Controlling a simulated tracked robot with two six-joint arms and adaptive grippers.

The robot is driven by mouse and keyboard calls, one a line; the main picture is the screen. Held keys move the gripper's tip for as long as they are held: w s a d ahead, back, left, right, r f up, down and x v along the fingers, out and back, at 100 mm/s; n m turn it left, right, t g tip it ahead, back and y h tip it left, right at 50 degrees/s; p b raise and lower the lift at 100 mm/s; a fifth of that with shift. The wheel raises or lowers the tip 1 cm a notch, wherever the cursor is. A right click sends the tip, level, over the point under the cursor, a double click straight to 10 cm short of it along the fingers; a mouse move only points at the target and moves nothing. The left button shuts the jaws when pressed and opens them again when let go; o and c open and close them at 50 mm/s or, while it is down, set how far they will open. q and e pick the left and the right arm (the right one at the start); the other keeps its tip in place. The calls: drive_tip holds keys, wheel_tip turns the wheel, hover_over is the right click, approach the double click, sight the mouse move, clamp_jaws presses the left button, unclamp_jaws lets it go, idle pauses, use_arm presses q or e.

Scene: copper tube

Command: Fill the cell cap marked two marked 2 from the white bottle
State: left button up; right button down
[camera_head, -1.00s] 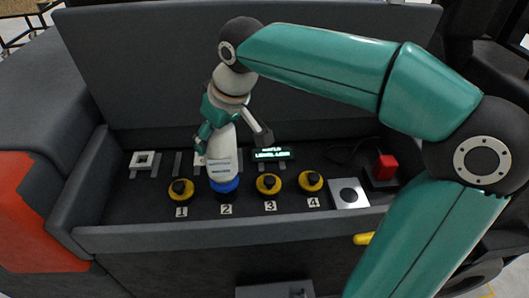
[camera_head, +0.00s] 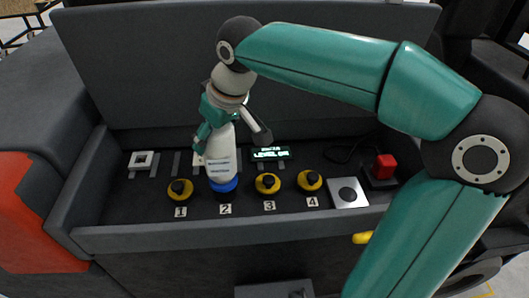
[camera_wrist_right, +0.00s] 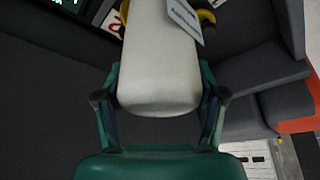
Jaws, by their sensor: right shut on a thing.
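The white bottle (camera_head: 220,160) is upside down, its blue neck end (camera_head: 223,185) over the position marked 2 (camera_head: 225,209). The cell cap there is hidden by the bottle, so I cannot tell the exact contact. My right gripper (camera_head: 231,136) is shut on the bottle's body. The right wrist view also shows the bottle (camera_wrist_right: 160,65) between the fingers of my right gripper (camera_wrist_right: 160,108). A small display (camera_head: 270,154) behind the caps has a lower line that seems to read "LEVEL OK". My left gripper is not in view.
Yellow-and-black caps stand at marks 1 (camera_head: 180,189), 3 (camera_head: 267,184) and 4 (camera_head: 310,180). A white square frame (camera_head: 143,160) is at left. The tray's front wall (camera_head: 240,229) borders them.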

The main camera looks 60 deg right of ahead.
drive_tip(key=shift+r, duration=0.15)
drive_tip(key=shift+r+p, duration=3.95)
drive_tip(key=shift+r, duration=0.5)
